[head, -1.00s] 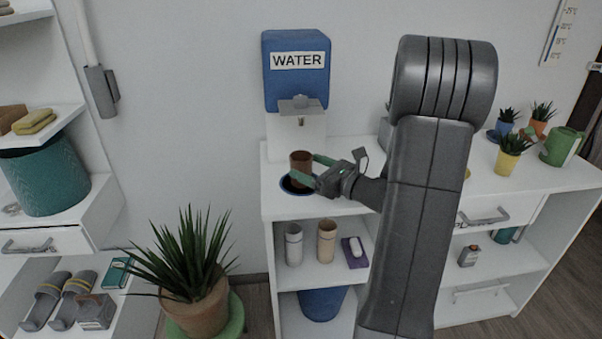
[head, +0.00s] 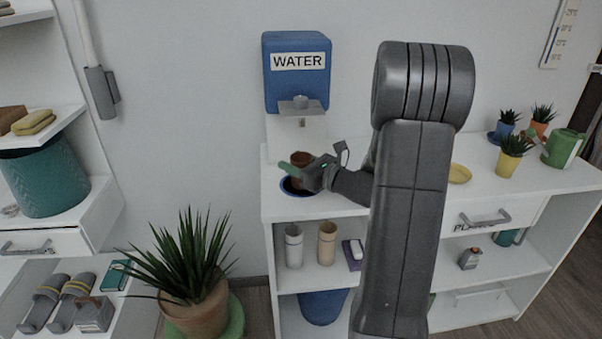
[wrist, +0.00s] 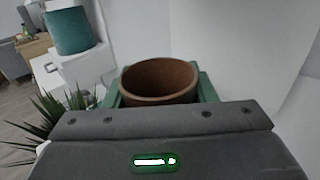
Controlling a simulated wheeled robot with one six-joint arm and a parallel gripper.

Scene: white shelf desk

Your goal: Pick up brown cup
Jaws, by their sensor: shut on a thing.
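The brown cup (head: 301,158) is at the left end of the white desk top, in front of the water dispenser, partly hidden by my gripper. In the wrist view the cup (wrist: 160,78) is upright and looks empty, with my gripper's green fingers (wrist: 160,92) on both sides of it. My gripper (head: 297,168) reaches in from the right and is shut on the cup. A dark blue saucer (head: 290,188) lies under the cup. I cannot tell whether the cup still touches it.
The blue water dispenser (head: 297,85) stands close behind the cup. The shelf below holds a grey cup (head: 293,246) and a beige cup (head: 327,243). A large potted plant (head: 195,270) stands at the front left. Small plants and a green watering can (head: 565,148) stand at the right.

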